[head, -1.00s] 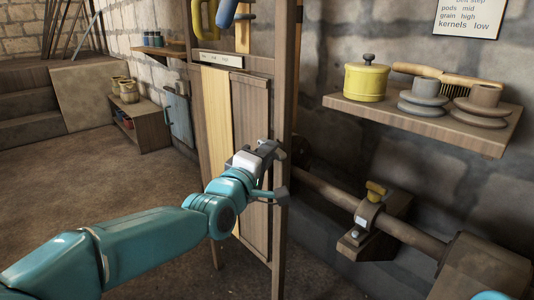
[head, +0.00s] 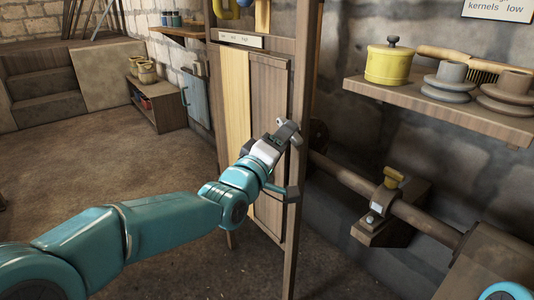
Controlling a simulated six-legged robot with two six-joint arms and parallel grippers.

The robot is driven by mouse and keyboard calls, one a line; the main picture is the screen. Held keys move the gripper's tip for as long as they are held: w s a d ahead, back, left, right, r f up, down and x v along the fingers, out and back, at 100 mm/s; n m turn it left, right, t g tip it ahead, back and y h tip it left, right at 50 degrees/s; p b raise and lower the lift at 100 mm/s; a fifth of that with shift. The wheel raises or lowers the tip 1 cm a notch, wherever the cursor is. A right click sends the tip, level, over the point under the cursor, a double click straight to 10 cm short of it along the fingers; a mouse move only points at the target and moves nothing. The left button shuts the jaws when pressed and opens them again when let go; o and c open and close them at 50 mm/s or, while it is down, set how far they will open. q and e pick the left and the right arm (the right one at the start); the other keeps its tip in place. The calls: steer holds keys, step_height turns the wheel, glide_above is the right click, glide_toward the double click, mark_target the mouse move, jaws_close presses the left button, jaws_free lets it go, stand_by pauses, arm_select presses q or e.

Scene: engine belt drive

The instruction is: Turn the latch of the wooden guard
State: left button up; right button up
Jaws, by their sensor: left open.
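The wooden guard (head: 268,90) is an upright brown panel beside a paler yellow board, set in a tall wooden frame. My left gripper (head: 291,163) is in front of the guard's right edge, by the frame's right post. Its two fingers are spread apart, one above the other, with nothing seen between them. I cannot make out the latch; the gripper and wrist cover that part of the guard. I cannot tell whether the fingers touch the wood. My right gripper is not in view.
The floor (head: 90,165) at left is clear.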

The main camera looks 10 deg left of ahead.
arm_select(q)
steer(key=p+v, duration=0.2)
steer(key=v, duration=1.3)
steer(key=shift+s+a, duration=0.15)
steer(key=shift+s, duration=0.15)
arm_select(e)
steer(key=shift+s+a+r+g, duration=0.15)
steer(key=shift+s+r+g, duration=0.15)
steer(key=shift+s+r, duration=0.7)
arm_select(q)
steer(key=shift+a, duration=0.1)
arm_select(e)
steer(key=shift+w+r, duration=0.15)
